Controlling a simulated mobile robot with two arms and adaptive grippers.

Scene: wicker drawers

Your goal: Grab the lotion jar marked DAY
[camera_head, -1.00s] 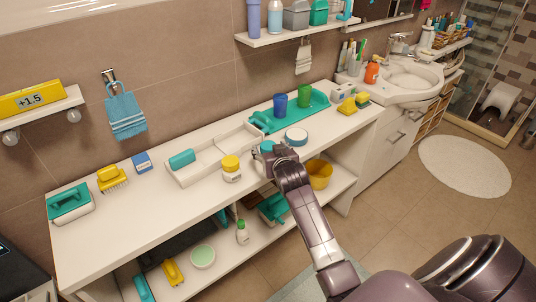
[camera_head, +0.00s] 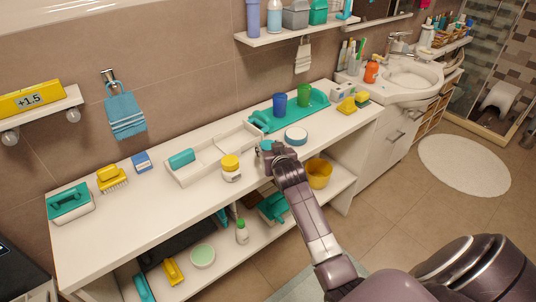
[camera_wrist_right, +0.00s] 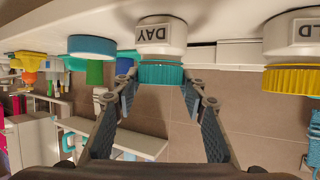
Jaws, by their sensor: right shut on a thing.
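The lotion jar marked DAY (camera_wrist_right: 160,40) has a white body and a teal lid. It shows upside down in the right wrist view, where the word DAY is readable. My right gripper (camera_wrist_right: 160,82) is shut on it, with one finger on each side of the teal lid. In the head view my right gripper (camera_head: 268,152) is over the counter's front part and hides most of the jar; only a bit of teal shows. Whether the jar's base touches the counter is unclear. My left gripper is not in view.
A yellow-lidded jar (camera_head: 231,168) stands close by on the left. A white divided tray (camera_head: 205,165) is behind it. A round blue-and-white container (camera_head: 296,136) and a teal tray (camera_head: 318,104) with two cups are to the right. The counter's left middle is clear.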

